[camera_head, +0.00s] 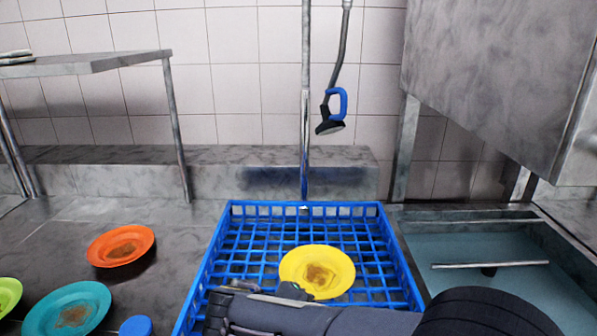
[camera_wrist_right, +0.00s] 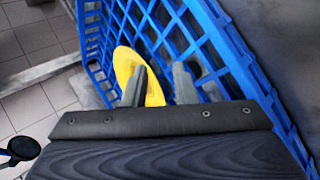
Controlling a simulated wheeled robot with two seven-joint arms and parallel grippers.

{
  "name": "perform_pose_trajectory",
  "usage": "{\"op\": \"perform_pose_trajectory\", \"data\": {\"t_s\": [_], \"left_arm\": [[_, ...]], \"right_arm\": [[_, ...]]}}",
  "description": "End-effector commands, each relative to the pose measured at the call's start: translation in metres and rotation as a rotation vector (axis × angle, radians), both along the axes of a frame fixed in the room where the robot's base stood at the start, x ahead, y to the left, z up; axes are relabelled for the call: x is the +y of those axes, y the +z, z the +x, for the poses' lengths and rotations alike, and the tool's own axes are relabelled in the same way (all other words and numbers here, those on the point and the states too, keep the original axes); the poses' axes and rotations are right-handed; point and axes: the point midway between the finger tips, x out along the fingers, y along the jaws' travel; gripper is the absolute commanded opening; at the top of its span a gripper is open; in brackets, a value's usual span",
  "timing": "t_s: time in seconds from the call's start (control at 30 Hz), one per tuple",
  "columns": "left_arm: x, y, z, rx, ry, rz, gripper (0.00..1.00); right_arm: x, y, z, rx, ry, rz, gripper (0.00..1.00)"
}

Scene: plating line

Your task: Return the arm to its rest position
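A yellow plate (camera_head: 318,271) with a brown food stain lies in the blue rack (camera_head: 385,240). My right arm comes in from the lower right, and its gripper (camera_head: 268,289) is at the plate's near left edge. In the right wrist view the two fingers of the gripper (camera_wrist_right: 158,78) stand apart. The yellow plate (camera_wrist_right: 125,66) shows beyond and between them, with the rack's blue grid (camera_wrist_right: 165,25) around it. I cannot tell whether a finger touches the plate. My left gripper is not in view.
An orange plate (camera_head: 121,246), a teal plate (camera_head: 68,309) and a green plate (camera_head: 8,294) lie on the steel counter at left, stained. A blue round object (camera_head: 136,326) is at the bottom edge. A sink (camera_head: 470,250) is right; a spray head (camera_head: 330,127) hangs behind the rack.

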Motion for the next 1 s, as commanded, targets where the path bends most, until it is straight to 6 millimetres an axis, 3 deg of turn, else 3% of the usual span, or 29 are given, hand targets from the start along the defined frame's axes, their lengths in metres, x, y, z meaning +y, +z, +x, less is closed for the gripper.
{"op": "perform_pose_trajectory", "data": {"t_s": [0.03,0.1,0.37,0.5,0.73,1.0], "left_arm": [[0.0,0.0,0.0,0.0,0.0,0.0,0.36],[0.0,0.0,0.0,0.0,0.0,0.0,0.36],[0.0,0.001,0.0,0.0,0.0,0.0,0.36],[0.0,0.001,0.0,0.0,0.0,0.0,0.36],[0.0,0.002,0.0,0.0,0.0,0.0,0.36],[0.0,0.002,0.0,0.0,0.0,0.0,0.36]], "right_arm": [[-0.036,0.0,-0.005,0.072,-0.072,0.097,0.25],[-0.069,-0.004,-0.017,0.152,-0.138,0.213,0.25],[-0.149,-0.006,-0.073,0.291,-0.323,0.598,0.25],[-0.182,-0.002,-0.118,0.282,-0.428,0.859,0.25],[-0.2,0.002,-0.179,0.125,-0.556,1.185,0.25],[-0.199,0.001,-0.2,-0.011,-0.611,1.311,0.25]]}}
